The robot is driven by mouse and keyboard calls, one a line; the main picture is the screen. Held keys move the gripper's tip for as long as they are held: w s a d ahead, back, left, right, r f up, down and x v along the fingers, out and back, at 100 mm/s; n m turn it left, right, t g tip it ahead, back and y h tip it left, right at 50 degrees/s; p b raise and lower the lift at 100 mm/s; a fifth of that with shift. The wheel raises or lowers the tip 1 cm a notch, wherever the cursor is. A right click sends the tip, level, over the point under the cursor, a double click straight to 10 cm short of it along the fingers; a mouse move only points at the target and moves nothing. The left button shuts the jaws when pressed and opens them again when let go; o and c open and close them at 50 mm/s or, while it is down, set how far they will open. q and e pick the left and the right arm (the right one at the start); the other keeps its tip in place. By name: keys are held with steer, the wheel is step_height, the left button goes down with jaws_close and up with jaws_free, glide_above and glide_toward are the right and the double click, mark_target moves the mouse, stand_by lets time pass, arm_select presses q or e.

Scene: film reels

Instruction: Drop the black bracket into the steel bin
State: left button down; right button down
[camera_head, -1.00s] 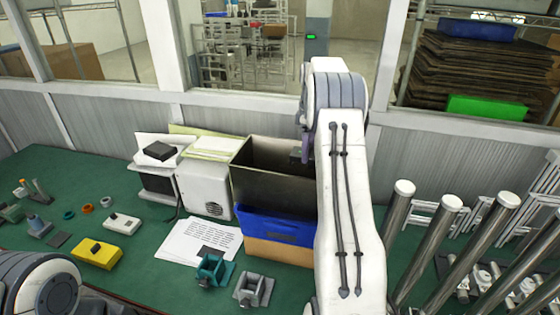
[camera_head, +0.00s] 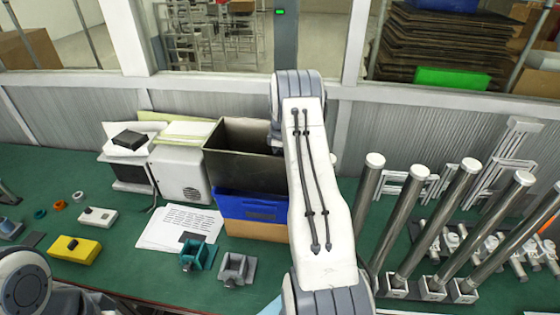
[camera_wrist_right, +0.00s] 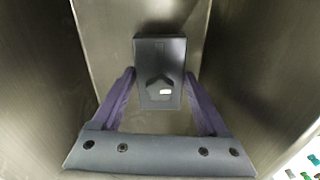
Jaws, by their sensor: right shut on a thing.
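In the right wrist view the bin's walls (camera_wrist_right: 95,35) surround my right gripper (camera_wrist_right: 161,82). Its purple fingers are shut on the black bracket (camera_wrist_right: 160,60), a dark block with a pentagonal mark, held within the bin's walls. How far it is above the bin's floor I cannot tell. My left gripper is out of view.
Upright metal posts (camera_head: 400,215) crowd the right. Teal (camera_head: 197,256) and grey (camera_head: 237,268) blocks sit in front.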

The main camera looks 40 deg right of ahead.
steer(key=shift+f+b, duration=0.45)
steer(key=shift+f, duration=0.2)
jaws_free()
steer(key=shift+r, duration=0.15)
steer(key=shift+r+p, duration=0.35)
step_height(320, 180, up, 11)
steer(key=b, duration=0.4)
steer(key=shift+f, duration=0.1)
steer(key=shift+r, duration=0.75)
